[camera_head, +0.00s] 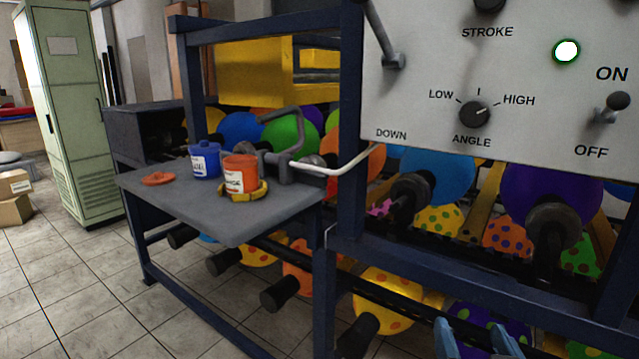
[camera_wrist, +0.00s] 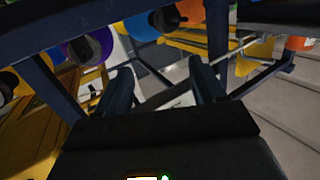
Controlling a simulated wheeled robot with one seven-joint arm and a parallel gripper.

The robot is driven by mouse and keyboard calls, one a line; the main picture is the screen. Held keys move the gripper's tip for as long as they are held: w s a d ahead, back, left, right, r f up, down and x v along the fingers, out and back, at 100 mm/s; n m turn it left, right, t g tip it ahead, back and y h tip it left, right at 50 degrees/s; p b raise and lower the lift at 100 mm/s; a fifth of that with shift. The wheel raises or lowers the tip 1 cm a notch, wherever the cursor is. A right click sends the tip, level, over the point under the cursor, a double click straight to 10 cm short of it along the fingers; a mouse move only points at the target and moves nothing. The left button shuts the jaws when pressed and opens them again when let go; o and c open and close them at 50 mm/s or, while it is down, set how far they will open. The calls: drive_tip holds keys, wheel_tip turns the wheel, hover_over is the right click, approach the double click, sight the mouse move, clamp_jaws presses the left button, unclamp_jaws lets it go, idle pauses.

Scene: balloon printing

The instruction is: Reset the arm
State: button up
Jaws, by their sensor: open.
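My gripper (camera_head: 475,343) shows at the bottom edge of the head view, low in front of the machine and below its control panel (camera_head: 500,75). Only the blue-grey fingertips are in that view. In the wrist view my gripper (camera_wrist: 158,85) has its two fingers spread apart with nothing between them. The rest of the arm is hidden in the head view.
A dark frame beam (camera_head: 470,285) and several colored balloons lie beside and behind my gripper. A grey shelf (camera_head: 240,228) holds a blue can (camera_head: 205,160), an orange can (camera_head: 238,178) and an orange lid (camera_head: 158,179).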

drive_tip(key=s+d+f+n+g+y+p, duration=0.1)
drive_tip(key=s+f+n+y+p, duration=0.1)
drive_tip(key=s+f, duration=0.5)
drive_tip(key=s+r+p, duration=0.1)
drive_tip(key=s+r, duration=0.1)
drive_tip(key=s, duration=1.2)
drive_tip(key=s+d+r+g+p, duration=0.1)
drive_tip(key=s+r+p, duration=0.1)
drive_tip(key=s, duration=1.1)
drive_tip(key=shift+s+r+n+p, duration=0.3)
drive_tip(key=shift+s+r, duration=0.05)
drive_tip(key=shift+r, duration=0.45)
drive_tip(key=shift+c, duration=0.2)
